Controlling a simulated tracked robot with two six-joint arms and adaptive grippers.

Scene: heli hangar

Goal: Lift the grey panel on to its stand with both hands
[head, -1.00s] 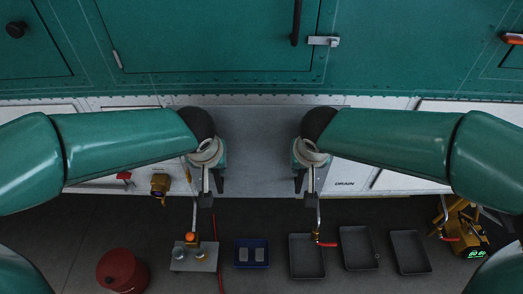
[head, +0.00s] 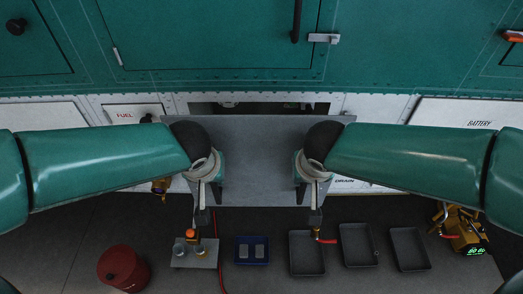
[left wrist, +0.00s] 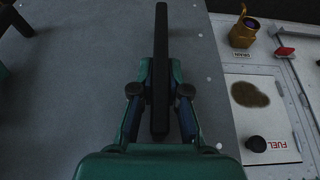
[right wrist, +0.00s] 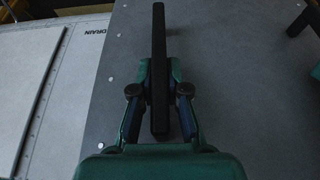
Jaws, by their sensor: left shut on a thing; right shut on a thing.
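The grey panel (head: 255,150) is a flat sheet between my two arms in the head view, in front of the white lower wall. It also fills much of the left wrist view (left wrist: 80,80) and the right wrist view (right wrist: 230,70). My left gripper (head: 216,190) is shut on one black bar handle (left wrist: 160,50) of the panel. My right gripper (head: 301,192) is shut on the other black bar handle (right wrist: 158,50). My arms hide parts of the panel's sides. I cannot make out the stand.
A dark opening (head: 260,106) shows behind the panel's top edge. On the floor are a red canister (head: 123,270), a small table (head: 194,262), a blue tray (head: 252,262), several dark trays (head: 307,268) and a yellow device (head: 462,230). A brass fitting (left wrist: 243,32) projects beside the panel.

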